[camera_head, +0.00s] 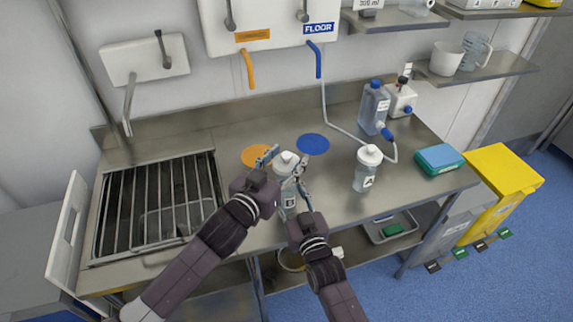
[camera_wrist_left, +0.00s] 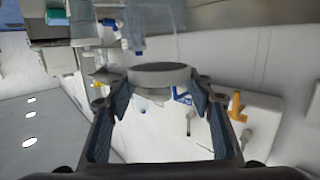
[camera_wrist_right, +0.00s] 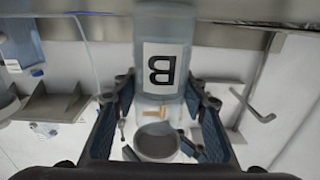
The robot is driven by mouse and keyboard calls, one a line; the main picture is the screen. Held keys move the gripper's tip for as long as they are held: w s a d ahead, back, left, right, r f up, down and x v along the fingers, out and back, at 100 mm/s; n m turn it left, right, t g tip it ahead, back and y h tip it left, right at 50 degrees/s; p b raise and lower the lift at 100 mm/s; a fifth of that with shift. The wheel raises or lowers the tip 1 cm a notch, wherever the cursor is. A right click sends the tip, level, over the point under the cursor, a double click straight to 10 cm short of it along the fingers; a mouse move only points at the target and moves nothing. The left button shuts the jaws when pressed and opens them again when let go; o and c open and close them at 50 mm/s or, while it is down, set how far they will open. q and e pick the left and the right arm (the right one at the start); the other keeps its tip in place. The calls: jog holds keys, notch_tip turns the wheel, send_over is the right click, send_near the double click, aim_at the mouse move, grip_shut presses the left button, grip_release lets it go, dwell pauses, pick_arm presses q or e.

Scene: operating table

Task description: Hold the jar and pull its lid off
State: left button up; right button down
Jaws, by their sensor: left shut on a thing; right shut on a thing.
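The jar (camera_head: 289,198) is a clear, bluish container labelled B, standing upright near the counter's front edge. My right gripper (camera_head: 303,181) is shut on its body; the label and body fill the upper middle of the right wrist view (camera_wrist_right: 164,65). The white lid (camera_head: 286,161) is above the jar. My left gripper (camera_head: 271,156) is shut on the lid's sides. In the left wrist view the lid (camera_wrist_left: 160,78) sits between the fingertips with its dark underside showing. In the right wrist view the lid (camera_wrist_right: 157,146) appears apart from the jar's mouth, with a gap between.
Blue (camera_head: 313,144) and orange (camera_head: 257,156) discs lie behind my grippers. A grated sink (camera_head: 160,205) is left. A blue bottle (camera_head: 373,107) and a sponge pack (camera_head: 439,158) stand farther right.

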pick_arm(q)
jog(key=shift+r, duration=0.85)
pick_arm(e)
jog(key=c, duration=1.1)
grip_release()
jog(key=shift+s, duration=0.1)
